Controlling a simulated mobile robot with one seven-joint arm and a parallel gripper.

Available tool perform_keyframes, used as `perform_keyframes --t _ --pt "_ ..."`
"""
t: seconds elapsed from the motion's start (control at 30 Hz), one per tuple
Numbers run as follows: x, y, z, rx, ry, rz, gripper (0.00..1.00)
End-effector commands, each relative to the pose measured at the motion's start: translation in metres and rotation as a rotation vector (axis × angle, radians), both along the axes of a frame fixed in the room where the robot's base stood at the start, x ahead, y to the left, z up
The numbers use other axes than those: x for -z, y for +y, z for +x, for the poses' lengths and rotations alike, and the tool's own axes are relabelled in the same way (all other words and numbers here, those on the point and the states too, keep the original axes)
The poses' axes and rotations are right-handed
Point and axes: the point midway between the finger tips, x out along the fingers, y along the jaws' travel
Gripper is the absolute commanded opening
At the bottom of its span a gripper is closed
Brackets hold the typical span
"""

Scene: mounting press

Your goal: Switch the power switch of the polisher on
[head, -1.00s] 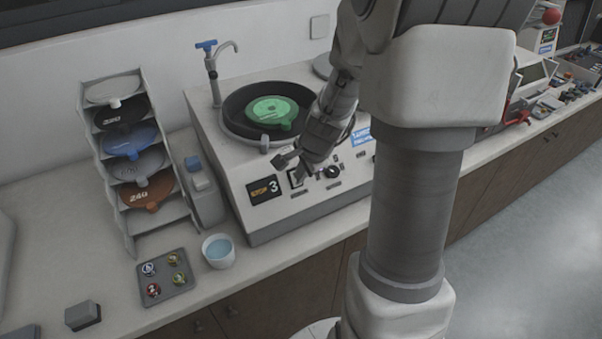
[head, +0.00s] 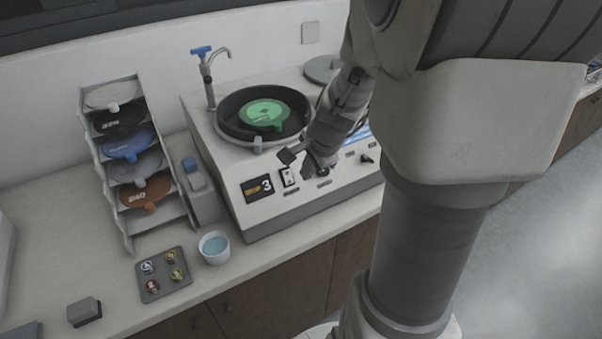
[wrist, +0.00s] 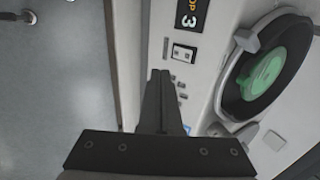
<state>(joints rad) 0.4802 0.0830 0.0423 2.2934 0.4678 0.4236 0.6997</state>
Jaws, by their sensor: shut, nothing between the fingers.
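The polisher (head: 222,155) is a pale box on the counter with a black bowl holding a green disc (head: 264,114). Its front panel has a dark display (head: 257,188) showing orange text and a 3. Beside the display is a small pale rocker switch in a dark frame (head: 289,177); it also shows in the wrist view (wrist: 183,52). I cannot tell which way the rocker is tipped. My gripper (head: 313,166) is shut and empty in front of the panel, just right of the switch. In the wrist view its fingertips (wrist: 160,73) appear close beside the switch, apart from it in the picture.
A tap (head: 207,75) with a blue handle stands behind the bowl. Left of the polisher are a rack of discs (head: 130,225), a white cup of blue liquid (head: 214,247) and a grey tray (head: 150,292) of small samples. A dark knob (head: 367,159) is farther right on the panel.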

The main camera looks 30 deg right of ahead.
Motion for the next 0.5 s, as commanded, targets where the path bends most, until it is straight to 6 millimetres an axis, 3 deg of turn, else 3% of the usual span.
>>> perform_keyframes --t 0.2,0.5 --pt "-0.026 -0.001 -0.02 0.0 -0.002 -0.002 0.0" --pt "-0.037 -0.001 -0.029 0.0 0.0 0.0 0.0"
